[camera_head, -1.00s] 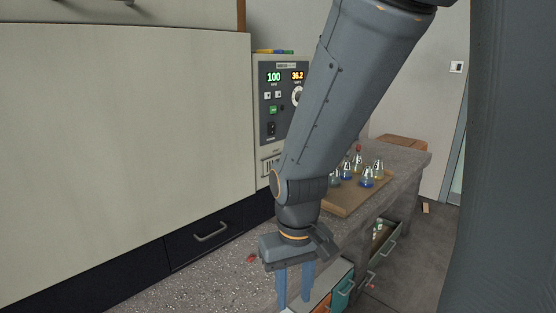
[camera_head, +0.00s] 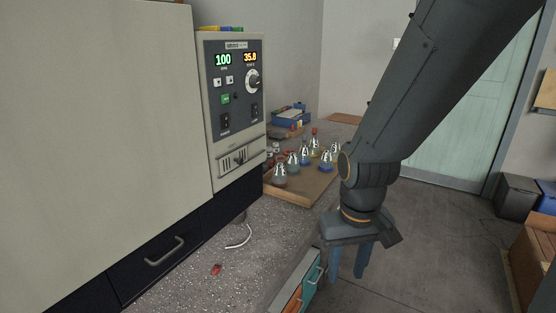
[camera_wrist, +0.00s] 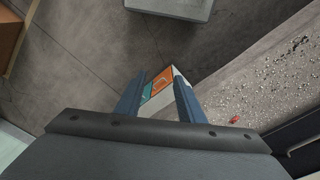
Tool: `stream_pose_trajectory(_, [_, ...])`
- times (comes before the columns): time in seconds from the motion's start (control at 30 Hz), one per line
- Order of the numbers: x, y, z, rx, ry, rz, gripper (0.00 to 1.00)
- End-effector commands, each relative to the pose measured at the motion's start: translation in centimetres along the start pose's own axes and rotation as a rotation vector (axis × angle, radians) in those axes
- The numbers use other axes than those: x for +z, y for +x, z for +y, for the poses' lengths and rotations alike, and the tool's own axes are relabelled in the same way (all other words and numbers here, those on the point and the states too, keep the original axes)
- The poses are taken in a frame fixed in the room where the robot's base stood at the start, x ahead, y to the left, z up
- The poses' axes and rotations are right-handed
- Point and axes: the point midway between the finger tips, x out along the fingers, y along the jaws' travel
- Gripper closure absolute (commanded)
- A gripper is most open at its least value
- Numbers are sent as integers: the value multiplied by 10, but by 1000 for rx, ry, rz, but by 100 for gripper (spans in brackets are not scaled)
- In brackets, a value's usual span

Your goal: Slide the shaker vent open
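The shaker (camera_head: 90,110) is a large pale cabinet at the left of the head view, with a control panel (camera_head: 235,90) reading 100 and 35.8. Below the panel is the slotted vent (camera_head: 240,160), with dark slots and a small dark tab near its middle. Whether it is open or shut I cannot tell. My gripper (camera_head: 348,276) hangs fingers down to the right of the bench, well apart from the vent. In the wrist view its two blue fingers (camera_wrist: 158,100) are spread with nothing between them. The vent is not in the wrist view.
A wooden tray (camera_head: 290,195) with several flasks stands on the bench (camera_head: 245,262) right of the shaker. A red object (camera_head: 215,269) and a white cable (camera_head: 240,237) lie in front. Drawers (camera_head: 300,290) jut out at the bench side.

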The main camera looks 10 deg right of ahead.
Motion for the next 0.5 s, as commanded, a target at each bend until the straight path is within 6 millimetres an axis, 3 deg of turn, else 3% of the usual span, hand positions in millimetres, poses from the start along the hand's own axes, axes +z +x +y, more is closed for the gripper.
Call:
stream_pose_trajectory(0.07, [-29, 4, 7, 22, -34, 80, 65])
stream_pose_trajectory(0.27, [-142, 6, 15, 47, -184, 416, 65])
stream_pose_trajectory(0.4, [-212, -4, -2, -6, -312, 665, 65])
stream_pose_trajectory(0.5, [-249, -15, -26, -85, -402, 834, 65])
